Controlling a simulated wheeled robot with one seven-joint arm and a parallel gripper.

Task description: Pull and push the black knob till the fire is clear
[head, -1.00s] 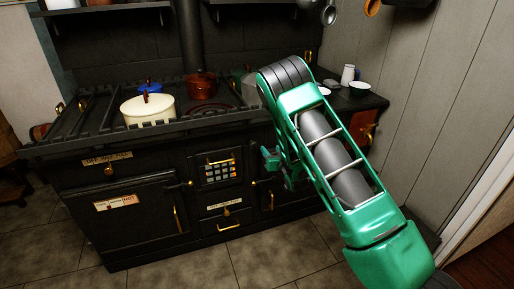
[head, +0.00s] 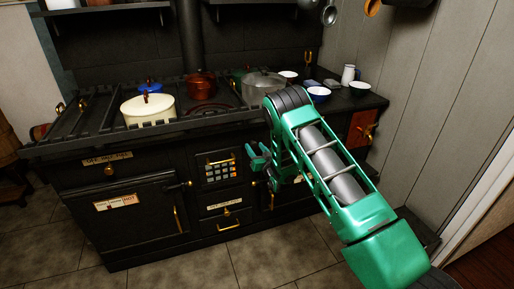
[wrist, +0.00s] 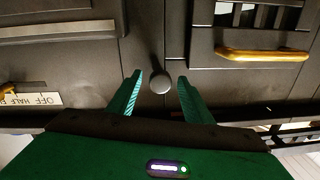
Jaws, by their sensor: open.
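The dark round knob (wrist: 160,82) sits on the black stove front in the wrist view. It lies between the two green fingertips of my gripper (wrist: 160,76), with a gap on each side. The gripper is open and holds nothing; I cannot tell how far the fingertips are from the panel. In the head view my gripper (head: 254,157) is in front of the stove (head: 130,172), just right of the barred fire grate (head: 218,171). I cannot make out the knob there; the gripper seems to cover it.
A brass handle (wrist: 262,54) is right of the knob in the wrist view, and an upside-down "OFF HALF" label (wrist: 36,99) is at left. A cream pot (head: 148,110), red pot (head: 201,85) and grey pot (head: 263,88) stand on the stove. Tiled floor in front is clear.

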